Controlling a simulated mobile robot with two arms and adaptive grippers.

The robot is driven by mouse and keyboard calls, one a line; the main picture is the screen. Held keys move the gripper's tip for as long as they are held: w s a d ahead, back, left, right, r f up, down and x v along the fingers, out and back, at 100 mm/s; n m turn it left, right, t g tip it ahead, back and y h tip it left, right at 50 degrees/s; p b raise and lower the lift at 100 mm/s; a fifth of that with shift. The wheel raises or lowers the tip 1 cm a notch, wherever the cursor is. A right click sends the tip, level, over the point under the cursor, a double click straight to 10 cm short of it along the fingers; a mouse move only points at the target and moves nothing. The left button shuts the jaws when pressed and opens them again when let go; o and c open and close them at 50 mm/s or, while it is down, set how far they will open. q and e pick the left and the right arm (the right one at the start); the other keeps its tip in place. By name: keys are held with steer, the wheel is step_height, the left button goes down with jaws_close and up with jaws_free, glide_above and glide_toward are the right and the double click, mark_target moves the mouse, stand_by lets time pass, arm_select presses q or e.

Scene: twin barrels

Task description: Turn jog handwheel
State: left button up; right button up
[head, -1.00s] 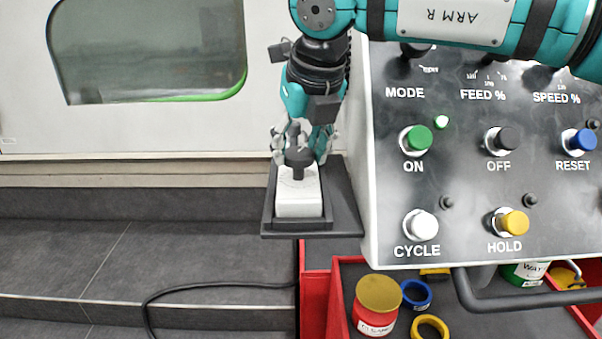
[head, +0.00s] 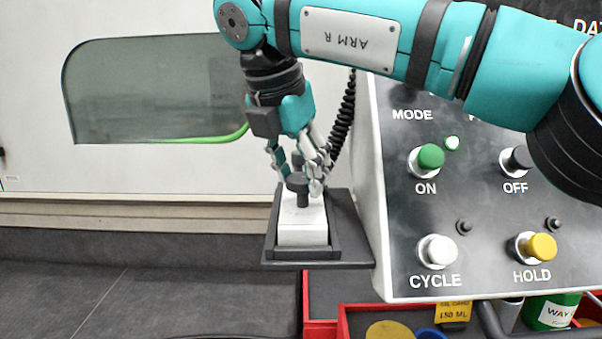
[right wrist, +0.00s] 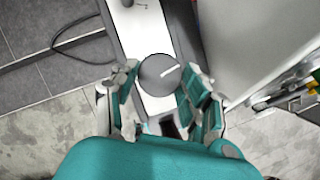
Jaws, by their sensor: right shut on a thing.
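The dark grey jog handwheel (head: 297,184) stands on top of a white box-shaped pendant (head: 302,232), which sits in a black holder (head: 350,252) beside the control panel. My right gripper (head: 300,187) comes down from above with its fingers around the handwheel, shut on it. In the right wrist view the handwheel (right wrist: 155,74) shows as a round disc with a white mark pointing to the upper right. The fingers of the gripper (right wrist: 160,88) lie on its left and right sides. My left gripper is not in view.
The control panel (head: 455,190) with its green, white and yellow buttons rises close to the right. A machine window (head: 150,90) is at the back left. Below are a red tray (head: 320,290), a yellow-lidded container (head: 390,330) and a green bottle (head: 553,312).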

steer(key=m, duration=0.2)
steer(key=m+g+h+p, duration=0.1)
steer(key=shift+w+a+r+m, duration=0.1)
steer(key=shift+a+r+m, duration=0.05)
steer(key=shift+m, duration=0.25)
steer(key=m+g+p, duration=0.1)
steer(key=m, duration=0.1)
steer(key=shift+w+m+h+p, duration=0.1)
steer(key=shift+m+h+p, duration=0.2)
steer(key=shift+m+p, duration=0.1)
steer(key=m+p, duration=0.2)
steer(key=m+g+p, duration=0.1)
steer(key=m+p, duration=0.1)
steer(key=shift+w+r+g, duration=0.1)
steer(key=shift+r+g, duration=0.05)
steer(key=shift+g, duration=0.15)
steer(key=shift+w+f+m+g+p, duration=0.15)
steer(key=shift+m+g+p, duration=0.25)
steer(key=shift+m+p, duration=0.95)
steer(key=shift+f, duration=0.1)
steer(key=o, duration=1.2)
steer(key=shift+c, duration=0.2)
